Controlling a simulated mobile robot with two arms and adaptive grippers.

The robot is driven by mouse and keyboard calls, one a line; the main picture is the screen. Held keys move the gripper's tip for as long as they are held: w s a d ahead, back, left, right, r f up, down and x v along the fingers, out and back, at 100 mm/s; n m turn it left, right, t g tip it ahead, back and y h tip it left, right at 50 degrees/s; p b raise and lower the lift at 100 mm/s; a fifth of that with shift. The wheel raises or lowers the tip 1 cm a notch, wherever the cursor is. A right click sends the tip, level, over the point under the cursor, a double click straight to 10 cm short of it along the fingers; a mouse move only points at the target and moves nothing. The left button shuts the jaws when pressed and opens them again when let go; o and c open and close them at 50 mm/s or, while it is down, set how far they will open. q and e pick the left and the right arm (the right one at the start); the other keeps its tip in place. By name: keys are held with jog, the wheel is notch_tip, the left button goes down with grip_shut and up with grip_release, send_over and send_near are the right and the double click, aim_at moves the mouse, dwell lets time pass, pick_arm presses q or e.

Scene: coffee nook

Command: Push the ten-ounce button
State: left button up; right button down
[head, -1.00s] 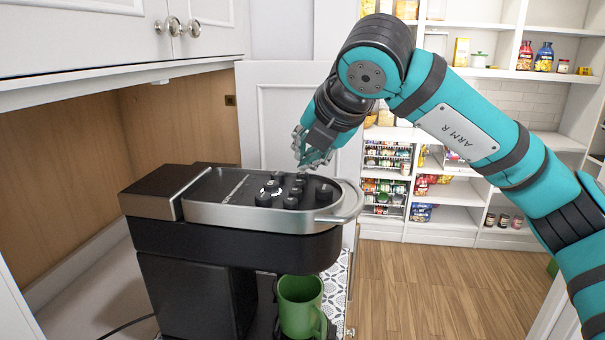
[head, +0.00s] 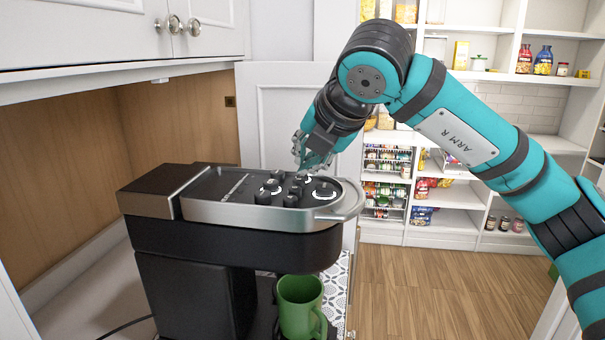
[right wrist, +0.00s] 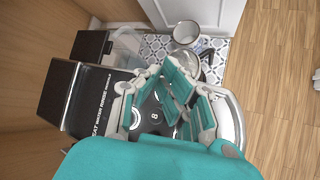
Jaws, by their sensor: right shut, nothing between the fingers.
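The coffee maker (head: 235,243) is black with a silver rim around its top panel. Several round black buttons (head: 290,200) stand on that panel; a few show white lit rings. In the right wrist view, a button marked 8 (right wrist: 154,117) shows beside my fingers. The ten-ounce label is not readable, so I cannot tell which button it is. My right gripper (head: 312,164) is shut and empty, pointing down at the far side of the button group. Its fingertips hide part of the panel, and I cannot tell whether they touch a button. My left gripper is out of view.
A green mug (head: 300,305) stands under the coffee maker's overhanging head. A white cabinet (head: 120,30) hangs above left. A silver handle (head: 345,210) juts from the panel's right end. Pantry shelves (head: 470,190) and open wooden floor lie to the right.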

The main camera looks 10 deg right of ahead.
jog(key=shift+f+b, duration=0.3)
jog(key=shift+f, duration=0.05)
jog(key=shift+r, duration=0.2)
dwell(0.4)
jog(key=shift+r+p, duration=0.65)
jog(key=shift+r, duration=0.45)
notch_tip(320, 180, up, 5)
jog(key=p, duration=0.2)
jog(key=shift+p, duration=0.35)
